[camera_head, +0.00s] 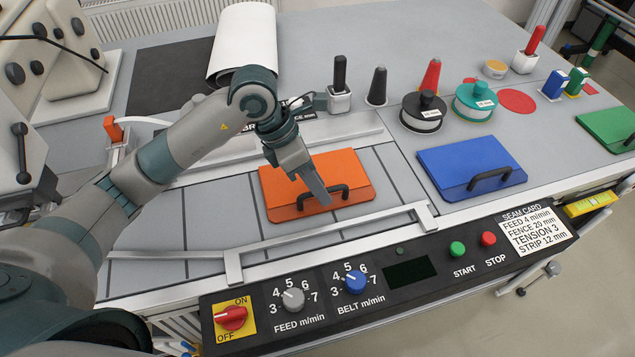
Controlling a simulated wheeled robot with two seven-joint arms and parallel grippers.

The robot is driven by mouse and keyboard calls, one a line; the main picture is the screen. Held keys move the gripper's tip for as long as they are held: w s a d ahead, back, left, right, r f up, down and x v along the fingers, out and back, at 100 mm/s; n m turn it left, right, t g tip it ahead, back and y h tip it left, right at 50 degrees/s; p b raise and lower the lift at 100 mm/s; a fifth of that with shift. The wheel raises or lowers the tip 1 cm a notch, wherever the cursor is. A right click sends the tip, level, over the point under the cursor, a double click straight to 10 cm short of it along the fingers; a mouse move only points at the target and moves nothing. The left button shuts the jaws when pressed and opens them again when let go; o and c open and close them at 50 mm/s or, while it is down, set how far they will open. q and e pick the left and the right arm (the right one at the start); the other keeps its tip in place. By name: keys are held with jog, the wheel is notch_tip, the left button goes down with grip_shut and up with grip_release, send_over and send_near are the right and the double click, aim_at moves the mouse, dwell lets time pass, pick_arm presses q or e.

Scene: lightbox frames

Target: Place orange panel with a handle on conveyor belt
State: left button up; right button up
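The orange panel (277,185) with a black handle (299,203) lies flat on the right part of the grey slatted conveyor belt (215,222), between the rear fence and the front rail. My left gripper (320,194) comes down over the panel from above, its fingertips beside or just over the handle. It hides part of the panel and the handle's middle. I cannot tell whether the fingers are open, shut, or touching the handle. My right gripper is out of view.
A blue panel (465,160) with a black handle lies right of the belt, and a green panel (600,125) at the far right edge. A control panel (410,310) with knobs and buttons runs along the front.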

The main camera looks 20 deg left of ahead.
pick_arm(q)
jog(key=shift+r, duration=0.1)
